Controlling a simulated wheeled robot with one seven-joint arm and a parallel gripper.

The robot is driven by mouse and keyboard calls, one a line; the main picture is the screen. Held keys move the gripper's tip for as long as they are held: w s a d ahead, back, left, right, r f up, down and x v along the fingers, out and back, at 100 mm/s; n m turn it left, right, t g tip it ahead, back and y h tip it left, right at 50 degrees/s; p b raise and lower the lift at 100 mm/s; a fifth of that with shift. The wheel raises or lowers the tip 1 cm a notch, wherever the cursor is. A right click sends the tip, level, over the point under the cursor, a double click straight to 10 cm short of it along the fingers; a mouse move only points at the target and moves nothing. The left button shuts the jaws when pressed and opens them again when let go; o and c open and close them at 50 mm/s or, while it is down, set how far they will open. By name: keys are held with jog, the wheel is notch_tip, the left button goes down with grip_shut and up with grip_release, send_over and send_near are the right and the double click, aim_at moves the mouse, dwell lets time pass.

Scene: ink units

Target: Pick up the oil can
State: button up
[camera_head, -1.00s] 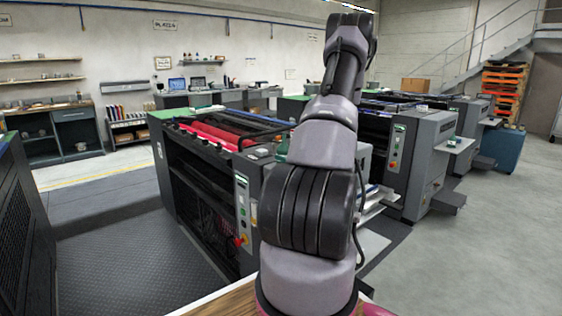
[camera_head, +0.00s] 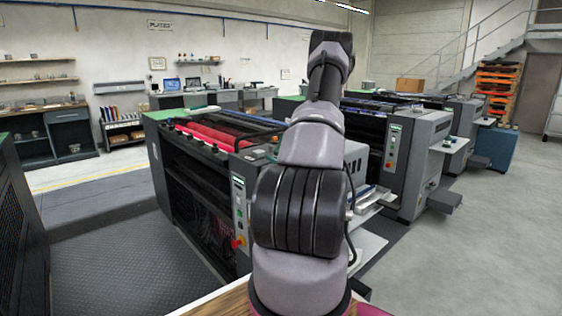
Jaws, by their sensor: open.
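I cannot make out an oil can in this view; small items on the machines and benches are too small to tell. My arm rises through the middle of the picture and bends at the top. My gripper does not show; the far part of the arm is hidden behind its own links.
A printing machine with red rollers (camera_head: 210,140) stands just ahead, left of my arm. More grey presses (camera_head: 410,165) stand to the right. A workbench (camera_head: 50,135) and shelves are at the back left. Dark plate flooring (camera_head: 120,265) and grey floor (camera_head: 490,240) are clear.

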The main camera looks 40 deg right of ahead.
jog(key=shift+w+d, duration=0.15)
jog(key=shift+w, duration=1.05)
grip_shut()
jog(key=shift+r, duration=0.1)
jog(key=shift+r, duration=0.1)
